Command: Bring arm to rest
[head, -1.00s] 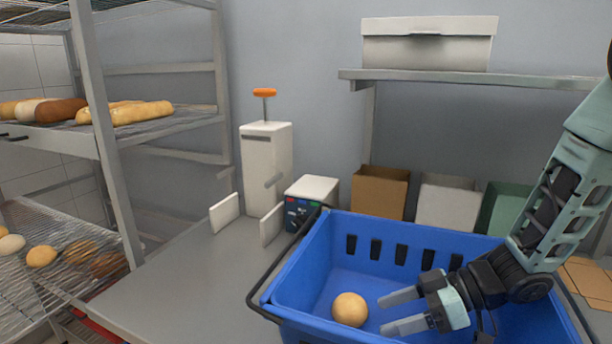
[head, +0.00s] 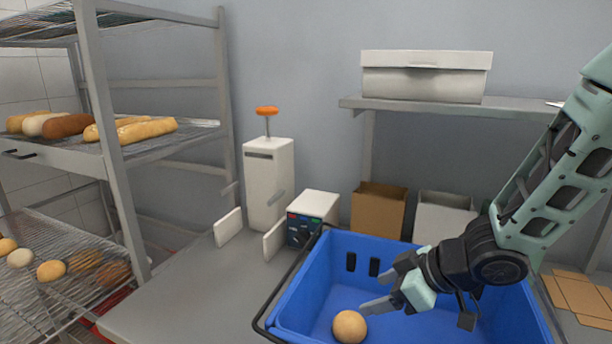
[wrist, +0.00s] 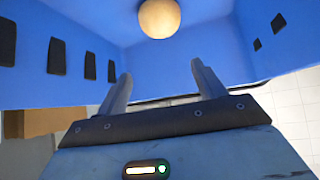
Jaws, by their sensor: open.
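My gripper (head: 372,290) is open and empty over the blue basket (head: 292,306). Its two grey fingers point left, toward the basket's front left part. A round tan bun (head: 349,327) lies inside the basket near its front wall, below and apart from the fingertips in the head view. In the wrist view the bun (wrist: 160,18) shows at the top, beyond the two spread fingers (wrist: 160,78), with nothing between them. My arm comes in from the right and hides part of the basket's back wall and right side.
A wire rack (head: 110,150) with loaves and rolls stands at left. A white dispenser with an orange knob (head: 268,180) and a small control box (head: 312,222) stand left of the basket. Cardboard bins (head: 379,212) and a shelf (head: 440,104) are behind. The left counter is clear.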

